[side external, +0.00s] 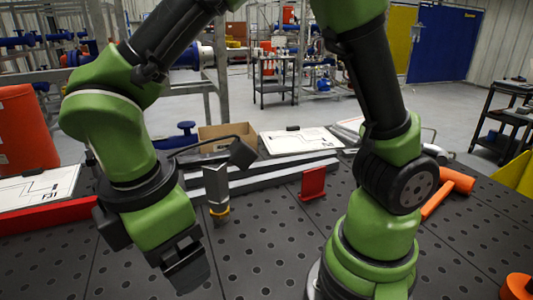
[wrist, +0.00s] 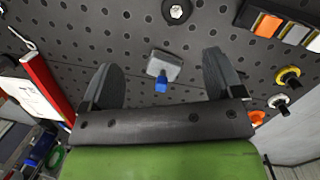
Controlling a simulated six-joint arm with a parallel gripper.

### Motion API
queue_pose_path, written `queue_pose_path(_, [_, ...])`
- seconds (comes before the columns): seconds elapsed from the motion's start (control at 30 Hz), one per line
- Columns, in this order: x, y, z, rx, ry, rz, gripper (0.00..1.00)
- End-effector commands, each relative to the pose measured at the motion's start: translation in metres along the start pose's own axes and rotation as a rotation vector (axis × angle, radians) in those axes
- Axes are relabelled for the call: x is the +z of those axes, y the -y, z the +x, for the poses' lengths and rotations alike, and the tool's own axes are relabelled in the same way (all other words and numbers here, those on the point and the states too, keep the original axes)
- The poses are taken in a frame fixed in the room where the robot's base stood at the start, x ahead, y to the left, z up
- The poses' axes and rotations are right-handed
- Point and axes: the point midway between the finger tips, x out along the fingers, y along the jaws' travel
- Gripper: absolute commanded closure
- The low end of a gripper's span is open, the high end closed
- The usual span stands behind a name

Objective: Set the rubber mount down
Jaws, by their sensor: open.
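My gripper (wrist: 160,58) is open, its two dark fingers spread apart with nothing seen held. In the side view my gripper (side external: 186,266) points down low over the perforated table (side external: 260,265). A grey block with a blue end (wrist: 162,70) shows between the fingers. Neither piece can be made out in the side view.
A tray of coloured parts (wrist: 280,25) and yellow-ringed pieces (wrist: 288,77) are at the right of the wrist view. In the side view, a grey upright piece with a yellow collar (side external: 218,190), a red bracket (side external: 313,183) and an orange tool (side external: 448,190) stand around.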

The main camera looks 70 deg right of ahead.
Motion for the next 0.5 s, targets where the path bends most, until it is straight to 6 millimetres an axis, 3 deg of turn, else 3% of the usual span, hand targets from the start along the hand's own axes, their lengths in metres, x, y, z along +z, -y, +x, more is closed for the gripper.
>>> queue_pose_path(0.03, [0.018,-0.011,-0.017,-0.009,-0.070,0.139,0.14])
queue_pose_path(0.2, [0.074,-0.025,-0.057,-0.047,-0.286,0.593,0.14])
queue_pose_path(0.4, [0.131,-0.018,-0.084,-0.076,-0.544,1.080,0.14])
queue_pose_path(0.5, [0.149,-0.011,-0.089,-0.084,-0.652,1.260,0.14])
